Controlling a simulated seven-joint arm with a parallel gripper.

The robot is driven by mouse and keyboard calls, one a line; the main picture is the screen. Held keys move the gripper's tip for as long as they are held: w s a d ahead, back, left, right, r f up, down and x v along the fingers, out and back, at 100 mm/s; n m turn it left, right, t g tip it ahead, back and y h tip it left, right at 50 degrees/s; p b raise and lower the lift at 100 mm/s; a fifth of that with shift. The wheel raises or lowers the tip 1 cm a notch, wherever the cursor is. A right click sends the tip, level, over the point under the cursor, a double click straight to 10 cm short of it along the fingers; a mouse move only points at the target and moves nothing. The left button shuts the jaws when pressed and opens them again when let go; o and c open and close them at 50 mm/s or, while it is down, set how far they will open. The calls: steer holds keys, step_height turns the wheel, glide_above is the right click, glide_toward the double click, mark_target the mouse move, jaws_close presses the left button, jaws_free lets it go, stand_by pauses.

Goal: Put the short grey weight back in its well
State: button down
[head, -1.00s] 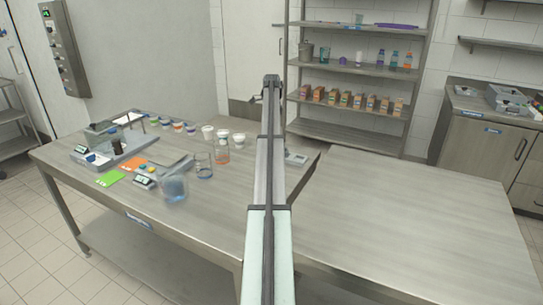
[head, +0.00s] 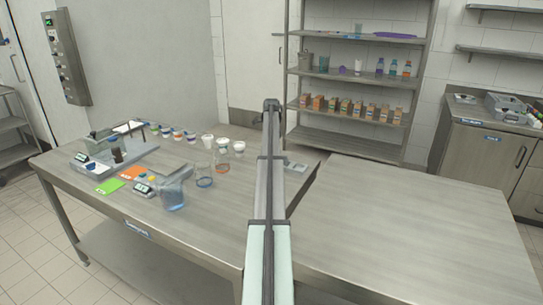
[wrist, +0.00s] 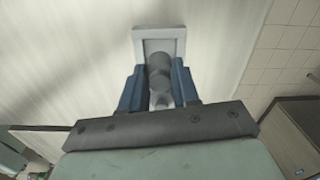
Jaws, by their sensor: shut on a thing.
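In the wrist view my gripper (wrist: 158,72) has its blue fingers closed around a grey cylindrical weight (wrist: 159,63). Rounded grey shapes overlap between the fingers, so I cannot tell where the held weight ends. Just beyond the fingertips is a light grey square block (wrist: 174,33) with a raised rim. The fingers and the weight hide its near part, so I cannot see a well or tell whether the weight touches it. In the head view my arm hides the gripper. A small grey block (head: 293,166) shows just right of the arm on the table.
The left table holds a blue-tinted jug (head: 172,195), glass beakers (head: 204,178), several small cups (head: 208,140), a green card (head: 110,186) and an orange card (head: 131,173). The right table (head: 420,220) is bare. A shelf (head: 350,120) with boxes stands behind.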

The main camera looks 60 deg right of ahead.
steer(key=shift+f, duration=1.65)
steer(key=shift+f, duration=0.1)
steer(key=shift+f, duration=0.3)
steer(key=shift+s+a+f, duration=0.1)
steer(key=shift+a+f, duration=0.05)
steer(key=shift+f, duration=0.15)
steer(key=c, duration=0.9)
jaws_free()
steer(key=shift+o, duration=0.4)
steer(key=shift+a, duration=0.15)
steer(key=shift+f, duration=0.1)
steer(key=r, duration=1.3)
steer(key=shift+d+r, duration=0.25)
steer(key=shift+r, duration=0.1)
